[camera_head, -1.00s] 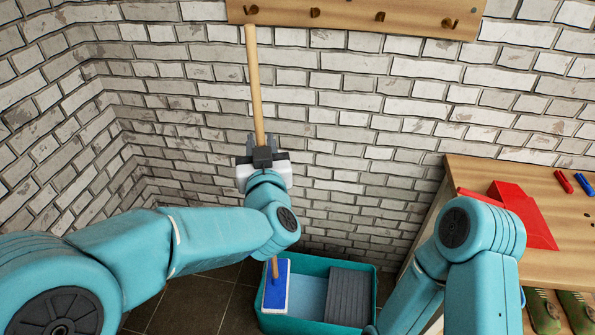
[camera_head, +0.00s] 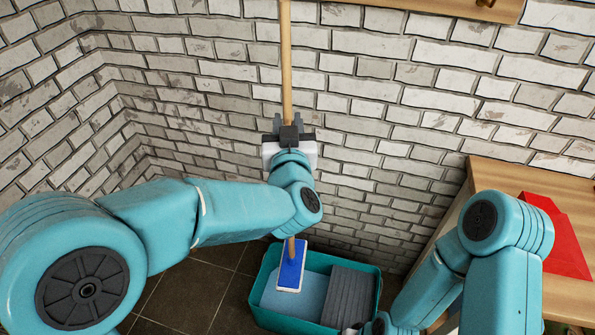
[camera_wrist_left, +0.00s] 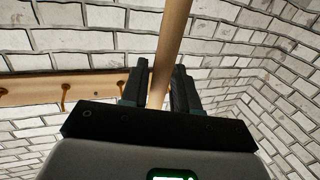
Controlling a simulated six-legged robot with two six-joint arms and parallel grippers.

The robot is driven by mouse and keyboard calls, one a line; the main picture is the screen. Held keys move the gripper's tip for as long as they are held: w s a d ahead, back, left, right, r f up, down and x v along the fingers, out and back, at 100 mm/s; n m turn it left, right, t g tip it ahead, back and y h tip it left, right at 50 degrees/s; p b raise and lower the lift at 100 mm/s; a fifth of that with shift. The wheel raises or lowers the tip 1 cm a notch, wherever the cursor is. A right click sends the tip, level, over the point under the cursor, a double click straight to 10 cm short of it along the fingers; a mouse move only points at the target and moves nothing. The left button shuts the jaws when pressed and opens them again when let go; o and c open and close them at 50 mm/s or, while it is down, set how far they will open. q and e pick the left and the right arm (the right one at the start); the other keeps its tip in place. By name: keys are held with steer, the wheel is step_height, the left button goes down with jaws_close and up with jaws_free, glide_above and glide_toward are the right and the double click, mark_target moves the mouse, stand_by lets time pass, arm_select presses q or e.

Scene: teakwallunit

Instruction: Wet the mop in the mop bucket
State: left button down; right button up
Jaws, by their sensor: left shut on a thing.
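The mop has a long wooden handle (camera_head: 287,60) and a flat blue head with a white edge (camera_head: 291,268). My left gripper (camera_head: 288,128) is shut on the handle, which stands nearly upright. The left wrist view also shows the handle (camera_wrist_left: 172,45) between the fingers (camera_wrist_left: 160,88). The teal mop bucket (camera_head: 262,275) stands on the floor, with pale blue water (camera_head: 318,290) on its left and a grey ribbed part (camera_head: 350,293) on its right. The mop head overlaps the water in view; I cannot tell whether it touches. My right gripper is mostly cut off at the bottom edge.
A wooden table (camera_head: 500,178) with a red object (camera_head: 560,245) stands at the right, behind my right arm. A wooden hook rail (camera_head: 430,5) is on the white brick wall (camera_head: 380,110). Dark floor tiles (camera_head: 190,290) are clear left of the bucket.

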arm_select(q)
step_height(320, 180, down, 30)
steer(key=b, duration=2.3)
steer(key=shift+w+d, duration=0.25)
steer(key=shift+w, duration=0.1)
arm_select(e)
step_height(320, 180, down, 24)
steer(key=w+d, duration=0.1)
steer(key=w, duration=0.1)
steer(key=shift+d+f+m, duration=0.15)
steer(key=shift+d+m, duration=0.15)
steer(key=shift+d, duration=0.05)
arm_select(q)
step_height(320, 180, up, 14)
steer(key=p, duration=1)
steer(key=shift+r+p, duration=0.15)
steer(key=shift+p, duration=0.2)
arm_select(e)
step_height(320, 180, up, 10)
steer(key=s+a, duration=0.1)
steer(key=shift+s+a+r, duration=0.15)
steer(key=shift+r, duration=0.05)
